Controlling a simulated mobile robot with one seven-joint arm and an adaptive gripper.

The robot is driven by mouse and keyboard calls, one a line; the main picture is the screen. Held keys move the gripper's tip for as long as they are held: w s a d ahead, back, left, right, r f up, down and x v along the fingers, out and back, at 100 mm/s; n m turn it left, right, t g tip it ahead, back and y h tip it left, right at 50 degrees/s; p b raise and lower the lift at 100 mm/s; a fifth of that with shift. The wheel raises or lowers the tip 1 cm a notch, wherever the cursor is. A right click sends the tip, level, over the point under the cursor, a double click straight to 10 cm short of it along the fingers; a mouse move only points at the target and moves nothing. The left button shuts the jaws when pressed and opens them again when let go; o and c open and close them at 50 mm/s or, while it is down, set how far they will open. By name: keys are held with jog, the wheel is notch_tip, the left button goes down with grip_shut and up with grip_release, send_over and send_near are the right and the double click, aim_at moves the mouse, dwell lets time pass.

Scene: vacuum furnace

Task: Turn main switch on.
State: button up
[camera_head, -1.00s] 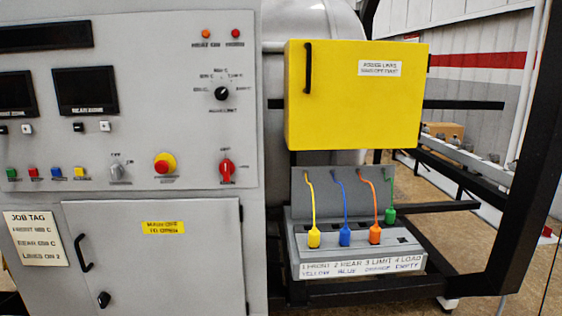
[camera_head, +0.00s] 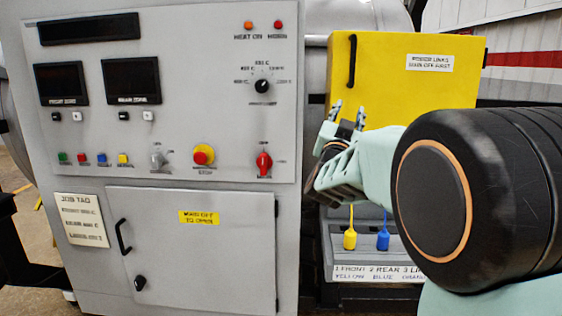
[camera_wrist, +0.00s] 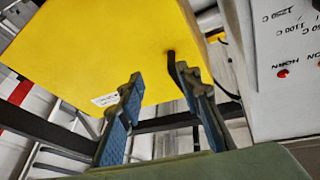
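The main switch (camera_head: 264,162) is a red rotary knob at the lower right of the grey control panel, its handle roughly upright. Small labels above and to its right are too blurred to read surely. My gripper (camera_head: 348,112) is to the right of the switch, in front of the yellow box, with its fingers pointing up. In the wrist view my gripper (camera_wrist: 157,76) shows two fingers apart with nothing between them. The switch is not seen in the wrist view; only the panel's upper edge with a red lamp (camera_wrist: 282,73) shows at right.
The yellow box (camera_head: 400,80) with a black handle is behind my gripper. A red-and-yellow stop button (camera_head: 203,155) and a grey selector (camera_head: 158,158) are left of the switch. A closed cabinet door (camera_head: 190,255) lies below. My arm hides part of the plug tray (camera_head: 345,272).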

jog(key=a+f+n+g+y, duration=0.1)
jog(key=a+f+n+y, duration=0.3)
jog(key=a+f, duration=0.85)
jog(key=n+g+y, duration=0.2)
send_near(263, 164)
jog(key=w, duration=0.8)
jog(key=shift+w, duration=0.3)
jog(key=shift+c, duration=0.4)
grip_shut()
